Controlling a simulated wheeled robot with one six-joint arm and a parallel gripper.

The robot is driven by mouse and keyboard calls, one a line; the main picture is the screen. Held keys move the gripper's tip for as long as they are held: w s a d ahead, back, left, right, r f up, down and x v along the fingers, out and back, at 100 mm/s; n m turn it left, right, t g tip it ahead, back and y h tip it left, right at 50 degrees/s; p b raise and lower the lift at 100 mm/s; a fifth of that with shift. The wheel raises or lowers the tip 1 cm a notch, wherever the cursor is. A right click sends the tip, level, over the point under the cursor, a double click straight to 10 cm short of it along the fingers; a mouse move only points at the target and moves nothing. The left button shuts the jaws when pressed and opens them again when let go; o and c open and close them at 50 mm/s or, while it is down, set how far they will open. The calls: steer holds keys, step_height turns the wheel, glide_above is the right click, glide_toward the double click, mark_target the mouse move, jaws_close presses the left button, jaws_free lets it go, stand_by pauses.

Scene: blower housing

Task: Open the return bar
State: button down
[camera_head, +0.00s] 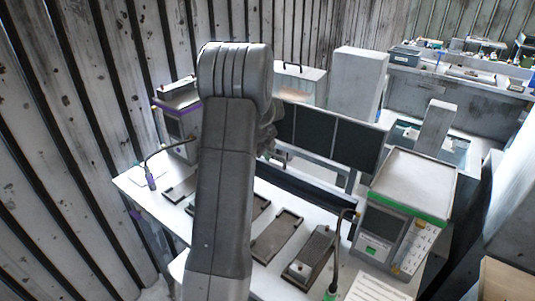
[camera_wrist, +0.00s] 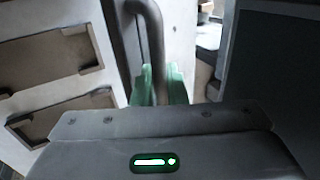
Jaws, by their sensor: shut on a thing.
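A grey curved bar (camera_wrist: 153,40), which looks like the return bar, comes down from the top of the wrist view. Its lower end runs between two pale green pieces that look like the fingers of my gripper (camera_wrist: 160,88). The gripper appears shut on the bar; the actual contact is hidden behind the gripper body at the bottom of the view. In the head view my arm covers most of the gripper and the bar, beside the dark panels (camera_head: 325,135).
Shallow trays (camera_head: 277,236) lie on the white bench (camera_head: 130,180). A green-trimmed instrument (camera_head: 405,205) and a thin bent stalk with a green tip (camera_head: 332,289) stand at right. A purple-trimmed instrument (camera_head: 180,105) stands behind my arm at left. A dark panel (camera_wrist: 280,70) is close at right of the gripper.

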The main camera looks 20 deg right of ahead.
steer(key=c, duration=1.5)
jaws_free()
steer(key=shift+s+f, duration=0.1)
steer(key=shift+s, duration=0.05)
steer(key=shift+c, duration=0.2)
steer(key=v, duration=0.8)
steer(key=shift+d, duration=0.15)
steer(key=x, duration=0.7)
steer(key=shift+w+f, duration=0.2)
steer(key=shift+f, duration=0.2)
